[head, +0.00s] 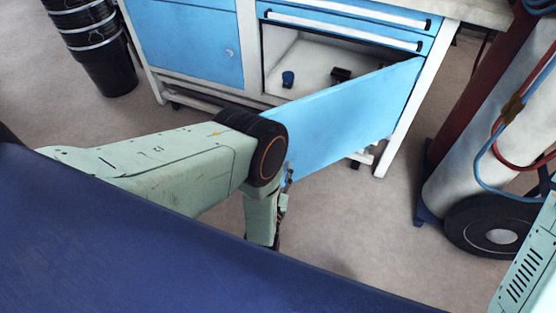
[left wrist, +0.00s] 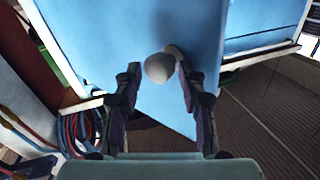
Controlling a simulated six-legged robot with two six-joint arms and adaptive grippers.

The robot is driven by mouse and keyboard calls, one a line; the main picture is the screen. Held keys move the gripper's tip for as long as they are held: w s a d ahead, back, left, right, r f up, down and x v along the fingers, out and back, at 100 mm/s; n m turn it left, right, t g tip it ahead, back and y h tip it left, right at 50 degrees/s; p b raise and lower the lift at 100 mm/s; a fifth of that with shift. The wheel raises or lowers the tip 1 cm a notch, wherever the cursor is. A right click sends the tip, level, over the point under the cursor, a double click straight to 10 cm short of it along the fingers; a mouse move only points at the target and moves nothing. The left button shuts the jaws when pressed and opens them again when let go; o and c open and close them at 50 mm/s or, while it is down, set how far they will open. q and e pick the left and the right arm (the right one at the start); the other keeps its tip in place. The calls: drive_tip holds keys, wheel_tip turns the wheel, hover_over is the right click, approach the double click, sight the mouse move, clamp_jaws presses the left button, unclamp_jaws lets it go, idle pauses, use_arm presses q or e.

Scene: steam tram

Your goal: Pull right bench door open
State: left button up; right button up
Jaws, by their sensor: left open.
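The right bench door (head: 350,105) is a plain blue panel. It stands swung out from the bench, hinged on the right, with the white compartment (head: 310,60) behind it exposed. My left arm reaches to the door's free edge in the head view, where its gripper is mostly hidden. In the left wrist view my left gripper (left wrist: 158,82) is open, its dark fingers on either side of the round pale knob (left wrist: 159,67) on the blue door. I cannot tell whether a finger touches the knob. My right gripper is not in view.
A small blue cup (head: 288,79) and a dark item (head: 341,74) lie inside the compartment. The left door (head: 195,45) is shut, with drawers (head: 340,24) above the opening. Gas cylinders on a wheeled cart (head: 470,170) stand right. Black stacked buckets (head: 104,60) stand left.

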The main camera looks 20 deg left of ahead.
use_arm(q)
wheel_tip(320, 180, up, 10)
drive_tip(key=shift+f, duration=0.25)
drive_tip(key=shift+c, duration=0.4)
